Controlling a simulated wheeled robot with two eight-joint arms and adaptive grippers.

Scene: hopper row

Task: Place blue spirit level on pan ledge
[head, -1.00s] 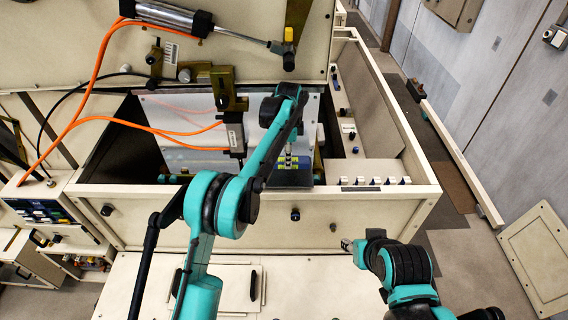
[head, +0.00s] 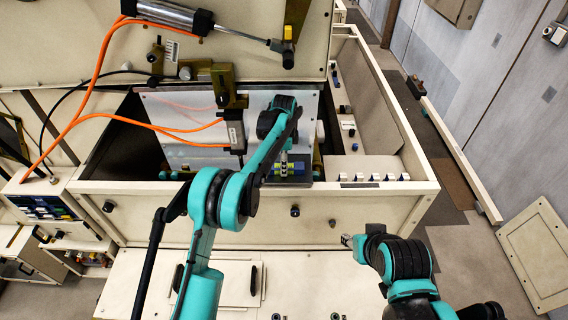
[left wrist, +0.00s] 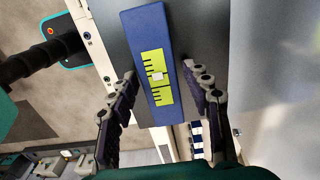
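The blue spirit level (left wrist: 145,28), with a yellow-green window, lies flat on a dark grey plate (left wrist: 200,25) in the left wrist view. In the head view the level (head: 299,169) shows small on the dark plate (head: 296,182), which looks like the pan ledge, just inside the front wall. My left gripper (left wrist: 166,95) is open. Its fingers are on either side of the level's near end, with a gap on both sides. In the head view this gripper (head: 284,158) is partly hidden by its own arm. My right gripper (head: 346,241) is outside the front wall, away from the level; its fingers are too small to read.
The cream front wall (head: 380,205) stands between my base and the plate. A light grey sheet (head: 190,155) rises behind the plate. Orange hoses (head: 100,120) and a cylinder (head: 175,15) are at upper left. A row of white switches (head: 375,178) is to the right.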

